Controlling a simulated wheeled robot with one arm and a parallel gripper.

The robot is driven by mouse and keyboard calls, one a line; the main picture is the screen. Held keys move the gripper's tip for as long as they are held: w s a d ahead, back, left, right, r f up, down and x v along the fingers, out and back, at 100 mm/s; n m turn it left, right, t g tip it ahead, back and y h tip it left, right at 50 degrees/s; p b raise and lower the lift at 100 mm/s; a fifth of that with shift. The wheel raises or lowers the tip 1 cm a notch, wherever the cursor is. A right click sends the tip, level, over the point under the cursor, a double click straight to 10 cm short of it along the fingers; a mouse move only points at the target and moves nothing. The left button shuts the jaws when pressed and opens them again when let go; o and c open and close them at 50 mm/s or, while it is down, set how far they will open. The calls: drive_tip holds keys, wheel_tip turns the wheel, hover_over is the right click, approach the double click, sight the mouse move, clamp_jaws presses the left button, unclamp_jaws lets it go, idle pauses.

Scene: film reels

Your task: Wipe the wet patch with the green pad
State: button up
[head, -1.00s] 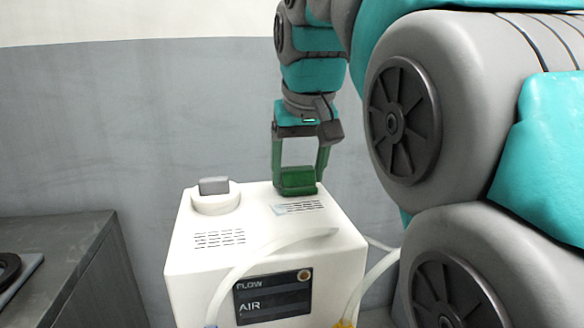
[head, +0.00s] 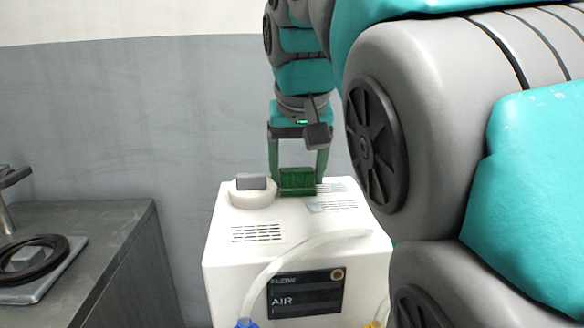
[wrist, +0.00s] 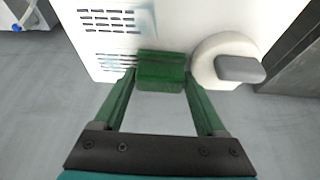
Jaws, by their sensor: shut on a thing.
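The green pad (head: 297,182) is a small dark green block, held between the fingertips of my gripper (head: 297,176). It is at the back edge of the white machine's top (head: 280,214), right beside the round knob. The pad also shows in the wrist view (wrist: 160,72), overlapping the machine's edge. I cannot tell whether it touches the top. The wet patch shows as pale bluish film around the vent slots to the pad's right, with a front part (head: 318,207) and a part farther back (head: 336,188). In the wrist view, film (wrist: 146,21) lies left of the pad.
A round white knob with a grey grip (head: 252,183) stands close left of the pad. A clear hose (head: 300,245) arches over the machine's front. A dark grey bench (head: 115,225) with a black coil (head: 35,258) stands at left. A grey wall is behind.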

sight(361, 199)
drive_tip(key=shift+s+a, duration=0.2)
drive_tip(key=shift+s, duration=0.6)
drive_tip(key=shift+s+d+r, duration=0.15)
drive_tip(key=shift+d, duration=0.15)
drive_tip(key=shift+d+r, duration=0.1)
drive_tip(key=shift+d, duration=1.4)
drive_tip(key=shift+w+d+f, duration=0.15)
drive_tip(key=shift+d+f, duration=0.05)
drive_tip(key=shift+d, duration=1.4)
drive_tip(key=shift+w+d+f, duration=0.1)
drive_tip(key=shift+d+f, duration=0.05)
drive_tip(key=shift+d, duration=1.45)
drive_tip(key=shift+s+r, duration=0.1)
drive_tip(key=shift+s, duration=0.65)
drive_tip(key=shift+s+a, duration=0.1)
drive_tip(key=shift+a, duration=4.85)
drive_tip(key=shift+s, duration=0.85)
drive_tip(key=shift+w+d, duration=0.1)
drive_tip(key=shift+d, duration=4.95)
drive_tip(key=shift+w, duration=0.1)
